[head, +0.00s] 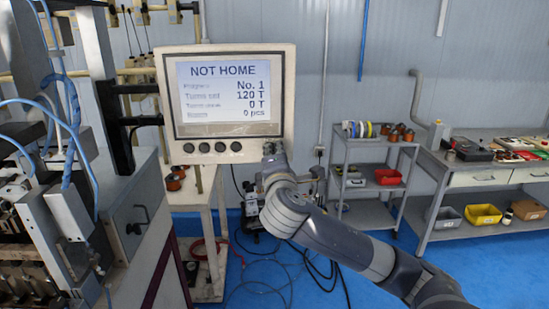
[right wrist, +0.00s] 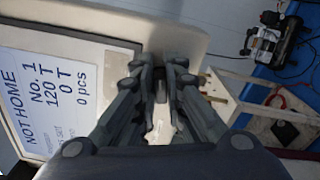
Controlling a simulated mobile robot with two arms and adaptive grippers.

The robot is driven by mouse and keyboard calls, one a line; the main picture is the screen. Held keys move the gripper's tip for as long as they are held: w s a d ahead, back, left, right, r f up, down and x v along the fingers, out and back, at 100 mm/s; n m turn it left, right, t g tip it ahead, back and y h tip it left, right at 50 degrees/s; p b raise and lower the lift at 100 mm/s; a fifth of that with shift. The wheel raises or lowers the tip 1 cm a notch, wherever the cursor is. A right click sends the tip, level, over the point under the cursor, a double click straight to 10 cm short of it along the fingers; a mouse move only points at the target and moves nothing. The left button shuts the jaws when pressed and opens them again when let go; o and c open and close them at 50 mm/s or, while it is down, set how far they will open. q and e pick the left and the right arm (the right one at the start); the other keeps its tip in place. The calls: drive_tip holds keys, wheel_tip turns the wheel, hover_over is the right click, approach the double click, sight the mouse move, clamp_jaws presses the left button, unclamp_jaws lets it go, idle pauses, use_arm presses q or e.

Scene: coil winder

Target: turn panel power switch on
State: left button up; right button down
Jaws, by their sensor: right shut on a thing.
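The control panel (head: 284,90) is a cream box with a lit screen (head: 230,95). The screen reads "NOT HOME", "No. 1", "120 T", "0 T" and "0 pcs". Several round dark buttons (head: 204,148) sit in a row below it. My right gripper (head: 271,150) is at the panel's lower right corner. In the right wrist view my right gripper (right wrist: 160,64) has its fingers close together at the panel's edge (right wrist: 180,35), shut on a small dark piece, the panel power switch (right wrist: 160,88). The fingers mostly hide it, and its position cannot be read. My left gripper is out of view.
The coil winder (head: 130,225) with blue hoses stands at the left. A grey cart (head: 345,165) with coloured spools and a workbench (head: 475,178) with bins stand at the right. Cables lie on the blue floor (head: 270,275). A small compressor (right wrist: 268,40) shows beyond the panel.

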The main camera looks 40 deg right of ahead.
drive_tip(key=shift+d+m+b, duration=0.1)
drive_tip(key=shift+m+b, duration=0.35)
drive_tip(key=shift+m, duration=1.45)
drive_tip(key=c, duration=1.7)
unclamp_jaws()
drive_tip(key=shift+o, duration=0.2)
drive_tip(key=shift+f, duration=0.15)
drive_tip(key=v, duration=0.7)
drive_tip(key=shift+s, duration=0.15)
drive_tip(key=shift+f, duration=0.1)
